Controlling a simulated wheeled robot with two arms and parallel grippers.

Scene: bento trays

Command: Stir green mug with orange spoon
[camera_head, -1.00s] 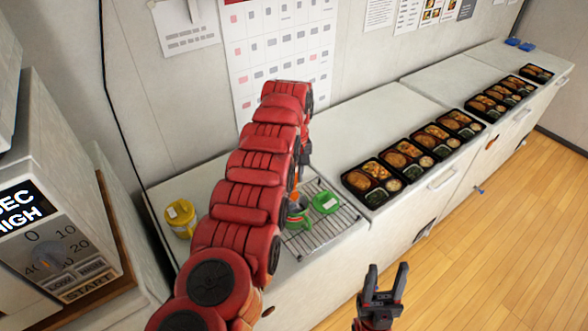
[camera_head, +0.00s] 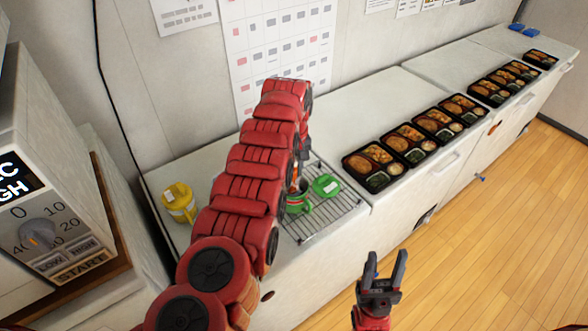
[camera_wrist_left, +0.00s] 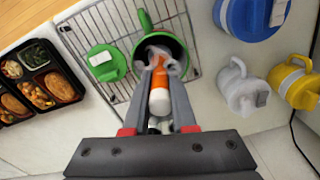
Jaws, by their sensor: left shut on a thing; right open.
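The green mug (camera_head: 298,208) stands on a wire rack, partly hidden by my left arm in the head view. In the left wrist view I look down into the open mug (camera_wrist_left: 143,20), with greyish-white contents. My left gripper (camera_wrist_left: 158,66) is shut on the orange spoon (camera_wrist_left: 159,86), which has a white end. The spoon's far end points into the mug's mouth; its tip is hidden, so I cannot tell how deep it is. My right gripper (camera_head: 383,272) is open and empty, out in front of the counter.
A green lid (camera_head: 326,185) lies on the wire rack (camera_head: 338,216) beside the mug. A yellow lidded mug (camera_head: 179,203) stands left of my arm. The wrist view also shows a white mug (camera_wrist_left: 241,88) and a blue lidded one (camera_wrist_left: 247,18). Bento trays (camera_head: 374,168) line the counter to the right.

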